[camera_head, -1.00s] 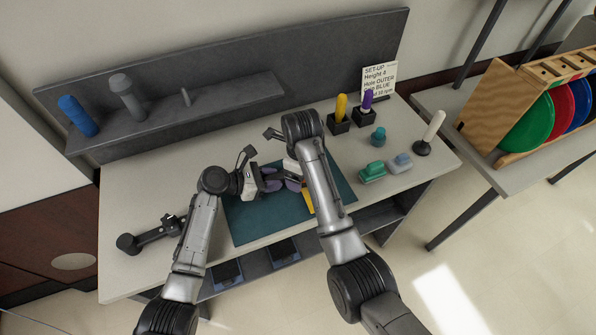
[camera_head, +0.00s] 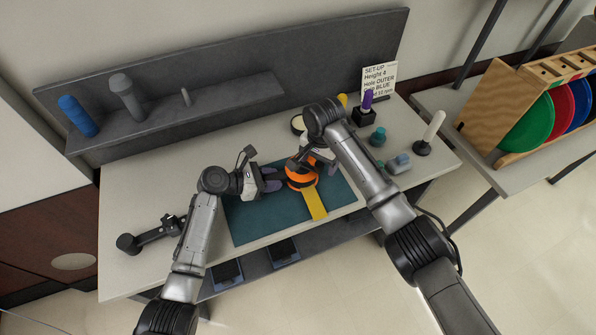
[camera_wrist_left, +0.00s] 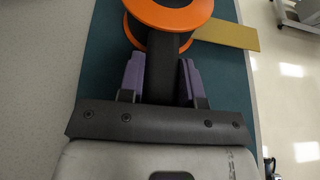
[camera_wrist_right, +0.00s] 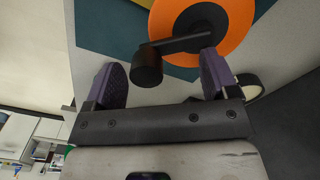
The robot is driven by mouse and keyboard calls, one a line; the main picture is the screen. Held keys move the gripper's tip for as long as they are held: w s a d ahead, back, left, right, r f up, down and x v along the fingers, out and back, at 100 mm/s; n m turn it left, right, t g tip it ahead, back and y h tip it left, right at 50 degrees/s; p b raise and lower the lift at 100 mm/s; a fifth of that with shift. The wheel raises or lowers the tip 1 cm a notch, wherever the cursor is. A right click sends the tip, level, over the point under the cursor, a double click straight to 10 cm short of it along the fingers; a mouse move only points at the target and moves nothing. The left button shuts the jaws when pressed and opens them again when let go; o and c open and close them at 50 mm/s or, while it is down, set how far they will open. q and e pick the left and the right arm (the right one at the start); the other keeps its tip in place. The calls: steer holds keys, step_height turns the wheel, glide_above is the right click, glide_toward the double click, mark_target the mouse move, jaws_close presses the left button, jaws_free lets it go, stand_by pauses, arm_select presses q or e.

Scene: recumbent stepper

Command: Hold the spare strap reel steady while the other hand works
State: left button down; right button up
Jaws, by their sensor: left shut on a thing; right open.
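The strap reel (camera_head: 301,180) is an orange disc with a yellow strap (camera_head: 315,204) trailing over the teal mat (camera_head: 255,222). In the left wrist view my left gripper (camera_wrist_left: 160,78) has purple fingers shut on the dark stem (camera_wrist_left: 160,90) below the orange flanges (camera_wrist_left: 172,14). My right gripper (camera_head: 313,160) is at the reel's far right side, partly hidden by its own arm. In the right wrist view it (camera_wrist_right: 163,80) is open, with the reel's black crank knob (camera_wrist_right: 147,68) between its fingers, and the orange disc (camera_wrist_right: 240,25) lies beyond. Finger contact with the knob is not clear.
A round black-rimmed item (camera_head: 298,124) is behind the reel. A black tool (camera_head: 150,235) lies left.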

steer(key=w+n, duration=0.1)
steer(key=n, duration=0.2)
steer(key=w+n, duration=0.1)
steer(key=n, duration=0.2)
steer(key=shift+w, duration=0.2)
steer(key=n, duration=0.1)
steer(key=w+n, duration=0.1)
steer(key=n, duration=0.2)
steer(key=shift+w+a+f, duration=0.2)
steer(key=shift+f, duration=0.05)
steer(key=shift+w+r+n, duration=0.15)
steer(key=shift+r+n, duration=0.15)
steer(key=shift+n, duration=0.2)
step_height(320, 180, up, 10)
steer(key=s+d+f, duration=0.1)
steer(key=d+f, duration=0.2)
steer(key=d, duration=0.5)
steer(key=s+d+f+n, duration=0.1)
steer(key=d+f, duration=0.3)
steer(key=d, duration=0.4)
steer(key=s+d+f+n, duration=0.1)
steer(key=s+d+f, duration=0.2)
steer(key=d, duration=0.5)
steer(key=shift+f+h, duration=0.25)
steer(key=shift+h, duration=0.05)
steer(key=shift+s+d+f, duration=0.3)
steer(key=shift+s+d, duration=0.05)
steer(key=shift+d, duration=0.35)
